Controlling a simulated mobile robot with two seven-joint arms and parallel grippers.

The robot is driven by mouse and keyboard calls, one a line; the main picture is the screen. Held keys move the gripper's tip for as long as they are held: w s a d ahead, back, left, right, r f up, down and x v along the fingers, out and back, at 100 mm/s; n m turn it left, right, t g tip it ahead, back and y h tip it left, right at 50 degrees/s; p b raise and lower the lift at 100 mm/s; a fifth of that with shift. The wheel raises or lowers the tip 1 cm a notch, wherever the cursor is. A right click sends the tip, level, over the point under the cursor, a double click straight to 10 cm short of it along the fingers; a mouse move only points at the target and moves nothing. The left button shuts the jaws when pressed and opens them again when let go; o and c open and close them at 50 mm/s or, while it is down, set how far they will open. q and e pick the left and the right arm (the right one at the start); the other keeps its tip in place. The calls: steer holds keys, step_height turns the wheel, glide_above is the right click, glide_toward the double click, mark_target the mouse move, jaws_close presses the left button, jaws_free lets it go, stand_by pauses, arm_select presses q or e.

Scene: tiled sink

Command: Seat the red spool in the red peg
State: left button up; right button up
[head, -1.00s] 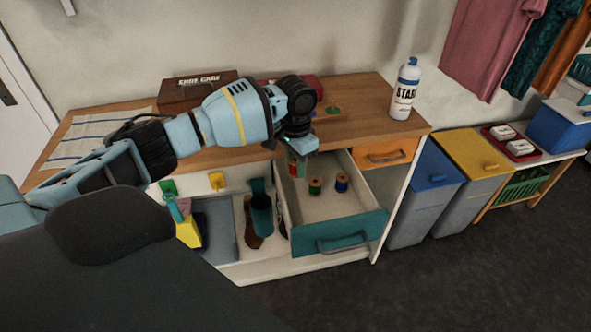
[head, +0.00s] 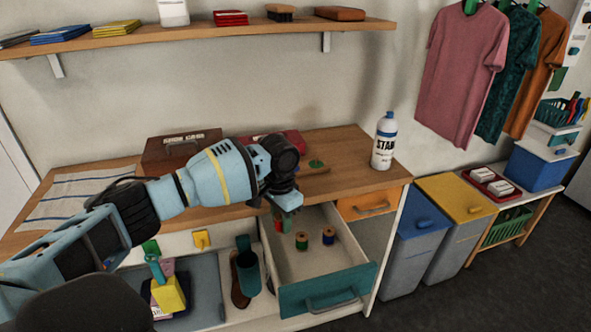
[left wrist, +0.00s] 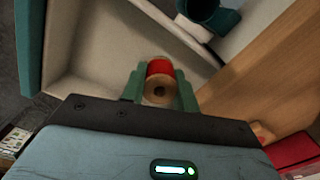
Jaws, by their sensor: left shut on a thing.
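The red spool (left wrist: 160,68), with pale wooden ends, is between the green fingers of my left gripper (left wrist: 160,85) in the left wrist view. In the head view my left gripper (head: 281,220) points down into the back left of the open teal drawer (head: 340,283), shut on the spool, which is mostly hidden by the fingers. I cannot tell whether the spool touches the drawer floor. A wooden stand (head: 314,171) with a green top piece is on the counter behind my gripper. I cannot make out the red peg. My right gripper is out of view.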

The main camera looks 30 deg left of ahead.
arm_select(q)
steer(key=shift+d, duration=0.1)
steer(key=s+d+r+n, duration=0.3)
steer(key=s+d+r, duration=0.5)
steer(key=s+d, duration=0.3)
steer(key=shift+d+r+n, duration=0.35)
steer(key=shift+d+n, duration=0.05)
steer(key=shift+d, duration=0.8)
